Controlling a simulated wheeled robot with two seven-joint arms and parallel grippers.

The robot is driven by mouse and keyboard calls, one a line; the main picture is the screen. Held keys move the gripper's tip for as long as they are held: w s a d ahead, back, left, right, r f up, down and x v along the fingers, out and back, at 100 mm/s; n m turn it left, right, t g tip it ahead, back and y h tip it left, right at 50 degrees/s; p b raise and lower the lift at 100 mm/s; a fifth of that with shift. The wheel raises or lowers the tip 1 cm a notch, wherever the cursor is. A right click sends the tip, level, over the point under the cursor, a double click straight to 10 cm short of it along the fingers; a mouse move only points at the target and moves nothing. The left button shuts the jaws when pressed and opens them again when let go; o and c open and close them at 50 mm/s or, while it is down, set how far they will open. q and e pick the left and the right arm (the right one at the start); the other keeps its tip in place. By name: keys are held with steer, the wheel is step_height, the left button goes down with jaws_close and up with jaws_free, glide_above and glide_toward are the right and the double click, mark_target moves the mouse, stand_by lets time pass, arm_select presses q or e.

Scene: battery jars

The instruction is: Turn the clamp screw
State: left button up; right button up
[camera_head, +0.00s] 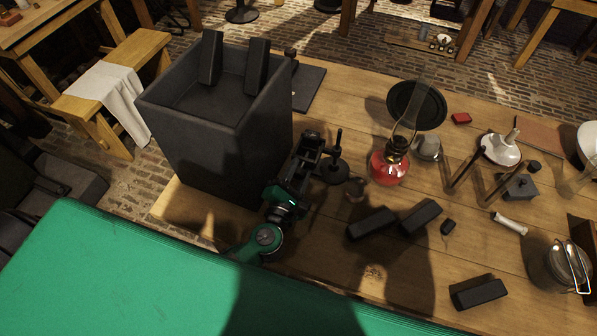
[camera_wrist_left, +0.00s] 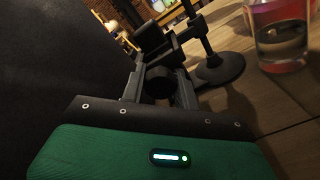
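My left gripper (camera_head: 309,150) reaches over the table beside the big dark box, next to a black stand (camera_head: 335,170) with a round base and upright rod. The stand also shows in the left wrist view (camera_wrist_left: 222,70). There the two fingers of my left gripper (camera_wrist_left: 160,72) are apart, with a dark round knob-like part (camera_wrist_left: 158,85) between them. It may be the clamp screw. A dark block (camera_wrist_left: 152,38) lies just beyond it. Dark on dark, I cannot tell whether the fingers touch the knob. My right gripper is not in view.
The tall dark box (camera_head: 205,150) stands close left of my gripper. Some bare wood (camera_head: 400,270) lies in front.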

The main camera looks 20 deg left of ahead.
arm_select(q)
steer(key=shift+r+m+p, duration=0.15)
steer(key=shift+m+p, duration=0.15)
steer(key=shift+p, duration=0.2)
steer(key=shift+m+p, duration=0.4)
steer(key=shift+p, duration=0.05)
steer(key=o, duration=1)
